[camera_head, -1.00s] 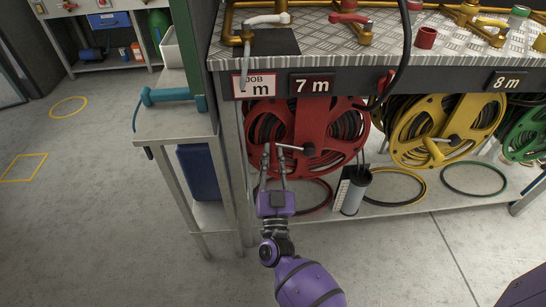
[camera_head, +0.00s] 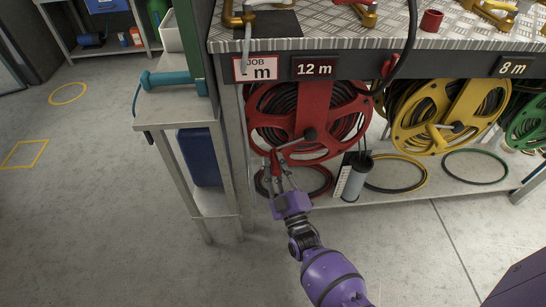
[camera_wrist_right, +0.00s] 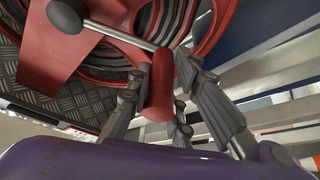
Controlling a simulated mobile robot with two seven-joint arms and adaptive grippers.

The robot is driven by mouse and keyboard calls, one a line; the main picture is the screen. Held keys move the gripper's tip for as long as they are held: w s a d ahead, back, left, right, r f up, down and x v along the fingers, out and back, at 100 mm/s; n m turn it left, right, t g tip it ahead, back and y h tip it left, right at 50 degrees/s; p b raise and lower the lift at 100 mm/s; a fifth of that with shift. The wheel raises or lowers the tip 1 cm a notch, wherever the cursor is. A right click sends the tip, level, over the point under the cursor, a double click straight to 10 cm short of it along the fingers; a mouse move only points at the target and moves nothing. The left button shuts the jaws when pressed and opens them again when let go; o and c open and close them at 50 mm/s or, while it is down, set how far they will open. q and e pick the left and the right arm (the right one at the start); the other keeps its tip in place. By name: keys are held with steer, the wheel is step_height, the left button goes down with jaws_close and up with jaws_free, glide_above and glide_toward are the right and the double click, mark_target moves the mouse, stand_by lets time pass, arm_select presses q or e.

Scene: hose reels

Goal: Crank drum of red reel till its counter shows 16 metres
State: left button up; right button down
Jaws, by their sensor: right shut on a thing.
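The red reel (camera_head: 318,120) stands under the bench, with black hose wound on its drum. Its counter (camera_head: 315,67) reads 12 m. The crank arm runs from the hub (camera_head: 309,134) down and left to the red handle (camera_head: 276,160). My right gripper (camera_head: 280,174) is shut on this handle, below and left of the hub. In the right wrist view the red handle (camera_wrist_right: 158,88) stands between the fingers, and the metal crank arm (camera_wrist_right: 118,36) leads to the dark hub. My left gripper is not in view.
A JOB card (camera_head: 256,69) hangs left of the counter, its number hidden by a hanging lever. The yellow reel (camera_head: 440,115), marked 8 m, is to the right. A grey canister (camera_head: 357,178) stands close right of my gripper. A side table (camera_head: 165,112) is left.

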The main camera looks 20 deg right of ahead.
steer(key=s+d+f+n+g+y+p, duration=0.1)
steer(key=d+f+n, duration=0.4)
steer(key=n, duration=0.5)
steer(key=shift+s+d+g+y, duration=0.3)
steer(key=shift+d+g+y, duration=0.45)
steer(key=shift+g+y, duration=0.15)
steer(key=c, duration=1.7)
jaws_free()
steer(key=s, duration=0.8)
steer(key=s+d+f, duration=0.1)
steer(key=s, duration=0.3)
steer(key=shift+d, duration=0.1)
